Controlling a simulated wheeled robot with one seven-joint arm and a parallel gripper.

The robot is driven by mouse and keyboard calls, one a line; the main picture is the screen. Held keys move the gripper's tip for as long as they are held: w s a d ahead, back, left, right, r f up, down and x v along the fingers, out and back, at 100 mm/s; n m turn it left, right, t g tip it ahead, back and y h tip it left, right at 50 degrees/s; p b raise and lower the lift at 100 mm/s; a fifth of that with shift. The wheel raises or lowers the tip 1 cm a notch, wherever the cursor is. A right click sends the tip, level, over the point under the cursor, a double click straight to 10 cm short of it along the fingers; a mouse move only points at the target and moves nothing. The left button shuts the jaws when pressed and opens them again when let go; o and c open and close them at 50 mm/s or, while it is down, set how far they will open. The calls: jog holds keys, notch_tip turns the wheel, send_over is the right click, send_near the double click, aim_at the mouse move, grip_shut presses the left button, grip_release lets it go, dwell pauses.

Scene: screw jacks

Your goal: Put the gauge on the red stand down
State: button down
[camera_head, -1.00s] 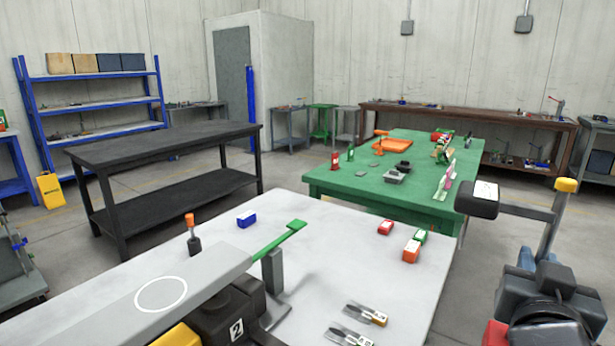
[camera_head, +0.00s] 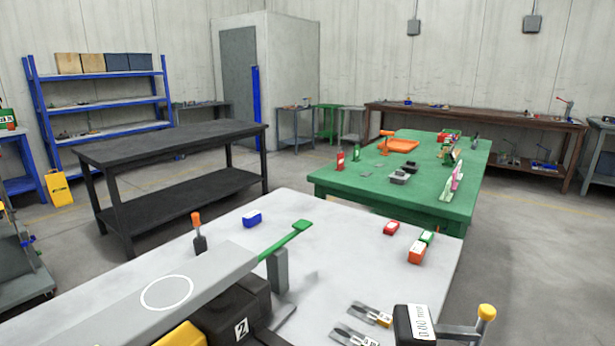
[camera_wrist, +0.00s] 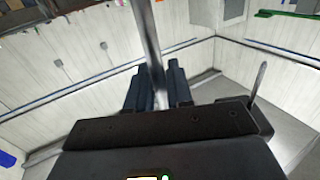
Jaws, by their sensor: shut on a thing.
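The gauge (camera_head: 405,325) is a black box with a white display that reads in mm, low at the right of the head view. A grey arm (camera_head: 458,331) joins it to a post topped by a yellow knob (camera_head: 487,312). The lower post and any red base are outside the head view. In the wrist view my gripper's dark fingers (camera_wrist: 158,80) are shut on the grey post (camera_wrist: 146,35), which rises between them. My gripper is out of the head view. Whether the stand touches any surface is hidden.
A green table (camera_head: 430,205) with several items stands beyond. A black table (camera_head: 170,145) has a bare top.

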jog(key=shift+a+f+n+y, duration=0.35)
jog(key=shift+a+f+y, duration=0.2)
jog(key=shift+f, duration=0.65)
jog(key=shift+a+f+n+y, duration=0.3)
jog(key=shift+a+f+y, duration=0.2)
jog(key=shift+f, duration=0.65)
jog(key=shift+a+f+n+y, duration=0.35)
jog(key=shift+a+f+y, duration=0.15)
jog(key=shift+f, duration=0.7)
jog(key=shift+s, duration=0.15)
